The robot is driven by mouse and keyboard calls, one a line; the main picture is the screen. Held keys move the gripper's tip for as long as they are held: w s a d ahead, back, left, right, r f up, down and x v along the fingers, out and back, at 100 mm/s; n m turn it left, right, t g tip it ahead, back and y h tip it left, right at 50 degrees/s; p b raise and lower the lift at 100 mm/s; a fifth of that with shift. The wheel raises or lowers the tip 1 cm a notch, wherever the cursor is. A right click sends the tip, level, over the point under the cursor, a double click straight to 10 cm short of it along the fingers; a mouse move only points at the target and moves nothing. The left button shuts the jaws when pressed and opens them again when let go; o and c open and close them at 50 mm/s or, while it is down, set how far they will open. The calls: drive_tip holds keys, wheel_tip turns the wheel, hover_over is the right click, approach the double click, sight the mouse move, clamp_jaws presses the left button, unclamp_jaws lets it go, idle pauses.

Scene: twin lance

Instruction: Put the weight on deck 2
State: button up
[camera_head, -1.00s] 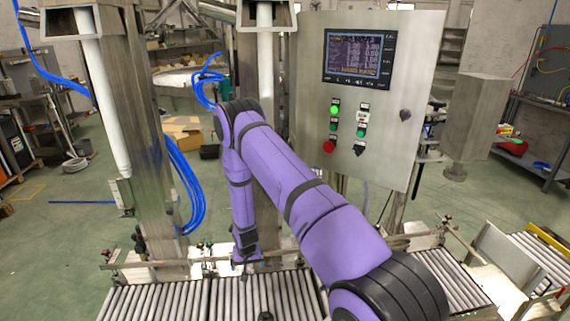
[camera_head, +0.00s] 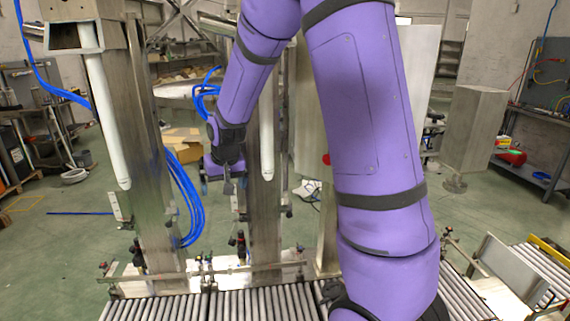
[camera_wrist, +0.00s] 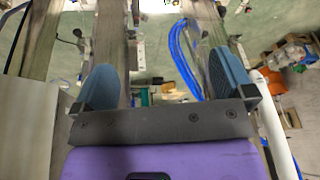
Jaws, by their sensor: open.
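My gripper (camera_head: 228,186) is raised in front of the middle steel post, well above the rollers. The wrist view shows its two blue fingers spread apart with nothing between them; my gripper (camera_wrist: 164,82) is open there. No weight can be made out in either view. The roller deck (camera_head: 255,303) runs along the bottom of the head view in sections. I see no number on it, so I cannot tell which part is deck 2. My arm hides part of the rollers at the right.
A white lance (camera_head: 107,125) hangs at the left and another white lance (camera_head: 266,140) hangs beside my gripper. Blue hoses (camera_head: 183,200) loop between the posts. A rail (camera_head: 215,271) runs behind the rollers. My arm covers most of the control cabinet (camera_head: 415,75).

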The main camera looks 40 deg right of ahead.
drive_tip(key=s+a+r+n+t, duration=0.1)
drive_tip(key=s+a+r+n, duration=0.15)
drive_tip(key=s+r, duration=1.15)
drive_tip(key=s+a+r, duration=0.1)
drive_tip(key=s+r, duration=0.1)
drive_tip(key=s, duration=0.6)
drive_tip(key=s+a+r, duration=0.1)
drive_tip(key=s, duration=0.7)
drive_tip(key=shift+s+a+r+n+t, duration=0.15)
drive_tip(key=shift+a+r+n+t, duration=0.15)
drive_tip(key=shift+a+r+n, duration=0.1)
